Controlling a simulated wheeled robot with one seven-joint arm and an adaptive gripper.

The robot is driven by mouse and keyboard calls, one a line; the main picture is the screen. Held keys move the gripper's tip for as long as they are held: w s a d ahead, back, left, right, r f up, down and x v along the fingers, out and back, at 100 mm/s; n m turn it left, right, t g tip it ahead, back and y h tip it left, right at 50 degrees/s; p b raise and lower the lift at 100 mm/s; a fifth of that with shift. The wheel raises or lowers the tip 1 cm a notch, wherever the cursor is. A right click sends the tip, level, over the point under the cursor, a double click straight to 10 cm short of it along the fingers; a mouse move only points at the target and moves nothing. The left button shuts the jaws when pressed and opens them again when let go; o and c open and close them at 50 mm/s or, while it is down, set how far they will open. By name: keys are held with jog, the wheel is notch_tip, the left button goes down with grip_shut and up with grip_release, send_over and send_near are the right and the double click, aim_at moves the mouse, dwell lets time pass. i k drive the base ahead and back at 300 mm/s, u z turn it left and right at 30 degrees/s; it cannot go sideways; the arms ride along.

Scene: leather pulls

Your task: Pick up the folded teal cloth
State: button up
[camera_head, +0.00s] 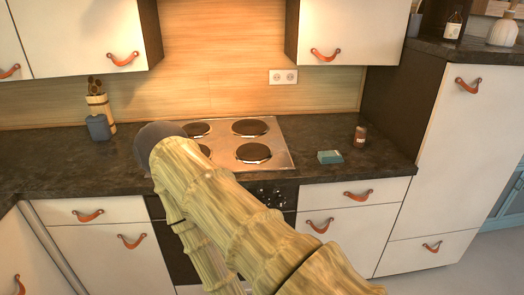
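The folded teal cloth (330,157) lies on the dark countertop, right of the stove. It looks like a small, flat, block-shaped fold with a lighter front edge. My arm, with a bamboo-like surface, crosses the lower middle of the head view and reaches up to the left edge of the stove. My gripper does not show in this view, so its place relative to the cloth cannot be seen. Nothing covers the cloth.
A brown jar (360,136) stands right of the cloth, near the tall cabinet (460,150). The stove (272,143) has several dark plates. A blue-grey container (97,127) and a utensil holder (101,108) stand at left. Counter (328,128) behind the cloth is clear.

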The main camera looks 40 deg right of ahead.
aim_at(331, 156)
jog(key=u, duration=0.45)
jog(key=i, duration=1.7)
jog(key=z, duration=1.95)
